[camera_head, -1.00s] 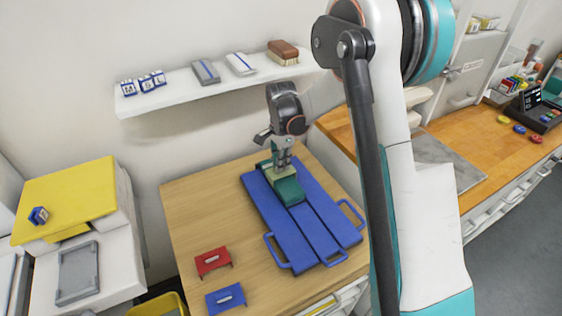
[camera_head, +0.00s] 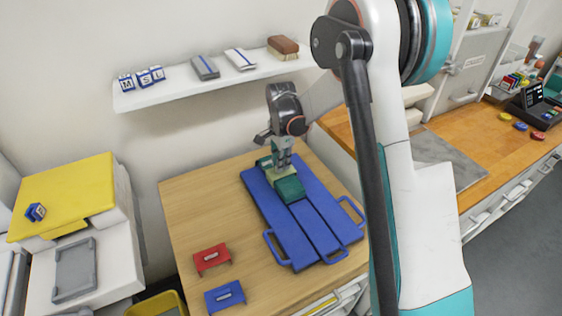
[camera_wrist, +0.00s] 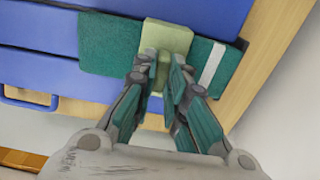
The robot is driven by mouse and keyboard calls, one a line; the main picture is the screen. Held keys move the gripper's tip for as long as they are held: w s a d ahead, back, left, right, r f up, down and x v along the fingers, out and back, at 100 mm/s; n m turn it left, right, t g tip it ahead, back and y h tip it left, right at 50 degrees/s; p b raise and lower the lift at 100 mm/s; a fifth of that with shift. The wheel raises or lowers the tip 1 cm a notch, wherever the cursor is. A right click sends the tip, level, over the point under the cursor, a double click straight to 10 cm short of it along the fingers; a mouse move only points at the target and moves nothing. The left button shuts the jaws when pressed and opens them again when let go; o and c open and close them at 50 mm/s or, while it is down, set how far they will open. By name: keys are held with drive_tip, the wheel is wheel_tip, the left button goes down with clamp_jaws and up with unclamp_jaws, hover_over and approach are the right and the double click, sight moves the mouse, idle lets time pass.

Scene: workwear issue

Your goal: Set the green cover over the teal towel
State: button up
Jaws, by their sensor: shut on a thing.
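The teal towel (camera_head: 289,189) is a dark green folded strip with a white stripe near one end. It lies flat on the blue board (camera_head: 271,220), and in the wrist view (camera_wrist: 107,46) it sticks out on both sides of the green cover. The green cover (camera_wrist: 166,37) is pale green and sits across the middle of the towel; its lower edges are too small to tell whether they touch the board. My gripper (camera_wrist: 162,75) is shut on the raised grip of the cover. In the head view my gripper (camera_head: 281,160) points down over the towel.
A red cover (camera_head: 212,259) and a blue cover (camera_head: 225,296) stand on the wooden table (camera_head: 190,215) left of the board. A white shelf (camera_head: 205,85) with small items hangs on the wall behind.

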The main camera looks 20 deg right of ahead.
drive_tip(key=o, duration=1.2)
drive_tip(key=shift+r, duration=0.15)
drive_tip(key=shift+r+p, duration=1.9)
drive_tip(key=shift+r, duration=1.45)
